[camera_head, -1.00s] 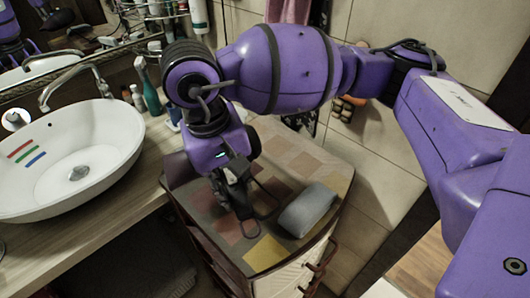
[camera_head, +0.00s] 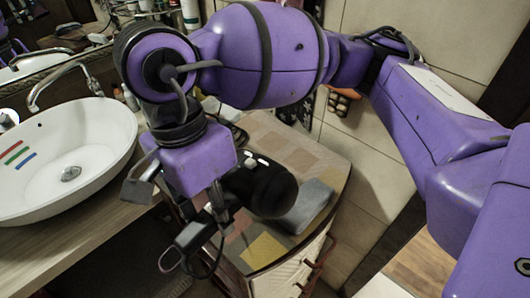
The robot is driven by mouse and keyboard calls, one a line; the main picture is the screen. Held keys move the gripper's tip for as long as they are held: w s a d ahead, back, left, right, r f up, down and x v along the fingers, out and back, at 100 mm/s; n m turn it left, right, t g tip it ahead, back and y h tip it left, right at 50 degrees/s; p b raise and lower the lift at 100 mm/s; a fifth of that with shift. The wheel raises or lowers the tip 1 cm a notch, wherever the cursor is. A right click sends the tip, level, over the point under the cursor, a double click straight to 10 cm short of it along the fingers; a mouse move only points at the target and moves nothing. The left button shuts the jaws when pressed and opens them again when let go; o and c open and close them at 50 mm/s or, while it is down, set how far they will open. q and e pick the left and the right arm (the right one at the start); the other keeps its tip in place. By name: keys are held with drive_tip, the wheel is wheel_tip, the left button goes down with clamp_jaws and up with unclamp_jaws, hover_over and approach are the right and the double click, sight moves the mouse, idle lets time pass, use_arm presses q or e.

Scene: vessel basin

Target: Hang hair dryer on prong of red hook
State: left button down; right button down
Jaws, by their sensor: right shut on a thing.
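My right gripper (camera_head: 195,228) is shut on the dark hair dryer and holds it above the cabinet top. The hair dryer (camera_head: 265,188) shows as a round black barrel to the right of the gripper. Its handle is largely hidden by the gripper and my purple wrist. A dark cord hangs below the gripper. I cannot make out the red hook in this view. My left gripper is not in view.
A white basin (camera_head: 105,150) with a chrome faucet (camera_head: 62,72) stands on the wooden counter at the left. A grey folded cloth (camera_head: 308,205) lies on the patterned cabinet top (camera_head: 325,165) at the right. A tiled wall (camera_head: 370,165) is behind.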

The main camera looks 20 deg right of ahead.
drive_tip(key=shift+w+d+f, duration=0.15)
drive_tip(key=shift+w, duration=0.2)
drive_tip(key=w+d+f, duration=0.1)
drive_tip(key=w, duration=0.1)
drive_tip(key=w+d+f, duration=0.1)
drive_tip(key=w, duration=0.1)
drive_tip(key=w+d+f, duration=0.1)
drive_tip(key=w, duration=0.1)
drive_tip(key=shift+w, duration=0.35)
drive_tip(key=w+f, duration=0.1)
drive_tip(key=w+d+f, duration=0.1)
drive_tip(key=w+f, duration=0.2)
drive_tip(key=f, duration=0.1)
drive_tip(key=shift+w+d, duration=0.15)
drive_tip(key=shift+d, duration=0.25)
drive_tip(key=shift+w+d+f, duration=0.2)
drive_tip(key=shift+w+f, duration=0.3)
drive_tip(key=shift+f, duration=0.2)
wheel_tip(320, 180, down, 3)
drive_tip(key=shift+w+r+p, duration=0.1)
drive_tip(key=shift+w+p, duration=0.05)
drive_tip(key=shift+p, duration=0.2)
